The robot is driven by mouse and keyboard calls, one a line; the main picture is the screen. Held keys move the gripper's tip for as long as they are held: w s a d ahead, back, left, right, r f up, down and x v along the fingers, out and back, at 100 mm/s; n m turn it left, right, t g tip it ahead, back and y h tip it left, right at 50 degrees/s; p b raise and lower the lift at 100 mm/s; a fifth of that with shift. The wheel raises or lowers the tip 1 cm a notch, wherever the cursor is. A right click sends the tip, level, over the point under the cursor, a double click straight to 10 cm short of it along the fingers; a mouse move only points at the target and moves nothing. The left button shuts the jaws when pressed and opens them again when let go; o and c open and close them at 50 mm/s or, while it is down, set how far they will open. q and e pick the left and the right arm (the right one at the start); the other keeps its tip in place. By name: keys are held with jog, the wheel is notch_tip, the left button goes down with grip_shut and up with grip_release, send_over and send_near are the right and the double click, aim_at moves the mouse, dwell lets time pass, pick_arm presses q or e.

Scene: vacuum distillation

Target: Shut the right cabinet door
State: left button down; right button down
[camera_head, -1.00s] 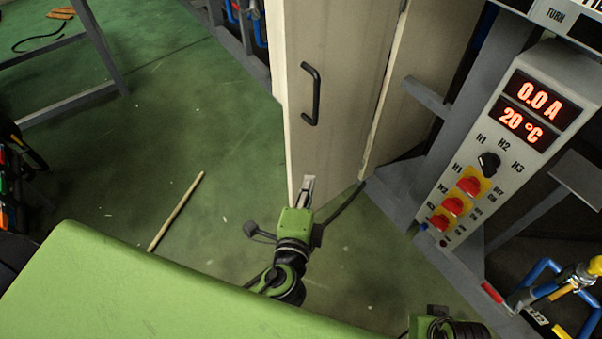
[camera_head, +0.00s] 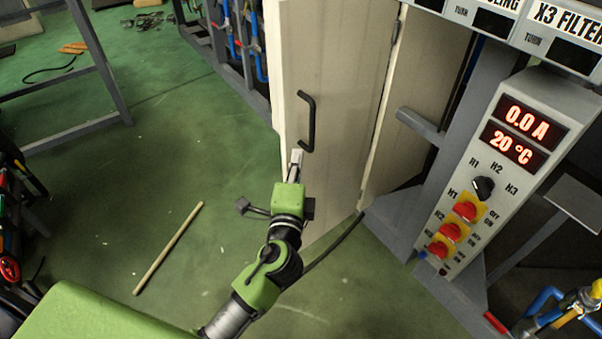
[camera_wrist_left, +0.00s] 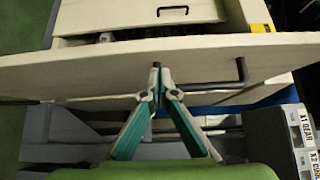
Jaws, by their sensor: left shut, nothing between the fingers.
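The beige cabinet door (camera_head: 340,85) stands ajar in the head view, its free edge toward the left and a black bar handle (camera_head: 308,120) on its face. My left gripper (camera_head: 296,155) is shut and empty, just below and left of the handle, close to the door's free edge. In the left wrist view, the door (camera_wrist_left: 60,70) runs across the picture, with its handle (camera_wrist_left: 215,87) to the right of my shut fingertips (camera_wrist_left: 156,70). I cannot tell whether the fingertips touch the door. My right gripper is not in view.
A control panel (camera_head: 480,190) with red switches and lit displays stands right of the cabinet. A grey metal frame (camera_head: 90,60) stands at the upper left.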

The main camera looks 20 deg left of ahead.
pick_arm(q)
jog(key=shift+w+a, duration=0.5)
jog(key=shift+a, duration=0.3)
jog(key=shift+a, duration=0.1)
